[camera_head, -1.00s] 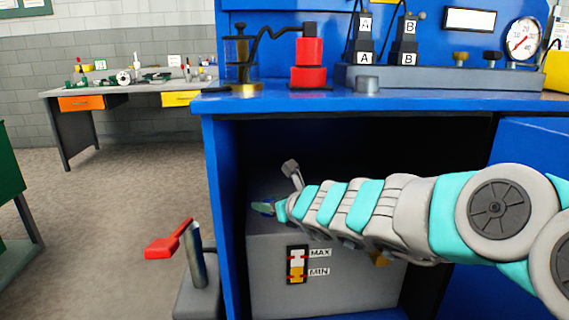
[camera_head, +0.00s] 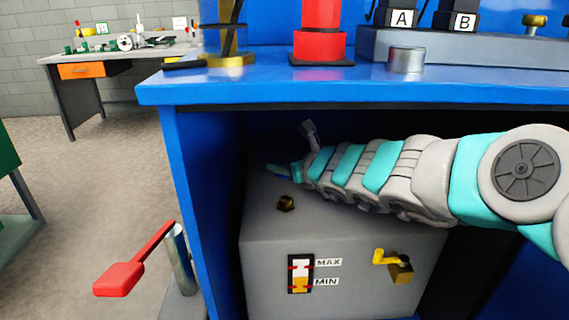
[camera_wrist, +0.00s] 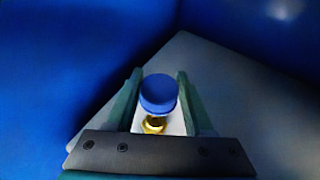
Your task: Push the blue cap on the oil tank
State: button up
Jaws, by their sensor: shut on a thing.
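The oil tank (camera_head: 270,255) is a grey box inside the blue bench, with a MAX/MIN level gauge on its front. A bare brass filler neck (camera_head: 286,203) stands on its top. My gripper (camera_head: 278,170) is over the tank top, behind the neck in the head view. In the wrist view my gripper (camera_wrist: 158,88) is shut on the blue cap (camera_wrist: 158,92), which sits between the green fingers. The brass neck shows just below the cap in that view (camera_wrist: 153,125). The cap looks apart from the neck; the exact gap cannot be told.
The bench top (camera_head: 300,90) hangs over my arm, and blue walls enclose the tank. A yellow tap (camera_head: 392,262) is on the tank front. A red-handled lever (camera_head: 130,270) stands outside at left. A workbench (camera_head: 85,70) is farther back.

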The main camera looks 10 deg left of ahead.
aim_at(285, 197)
notch_tip(285, 197, down, 6)
jog(key=b, duration=0.6)
jog(key=shift+s, duration=0.1)
jog(key=shift+f+b, duration=1.5)
jog(key=shift+b, duration=0.5)
dwell(1.5)
jog(key=o, duration=1.4)
jog(key=shift+c, duration=0.2)
jog(key=shift+d, duration=0.1)
jog(key=p+v, duration=0.2)
jog(key=v, duration=0.4)
jog(key=shift+r, duration=0.25)
jog(key=shift+s+d+r+p, duration=0.1)
jog(key=shift+s+d+p, duration=0.35)
jog(key=shift+s+d, duration=0.15)
jog(key=shift+a, duration=0.1)
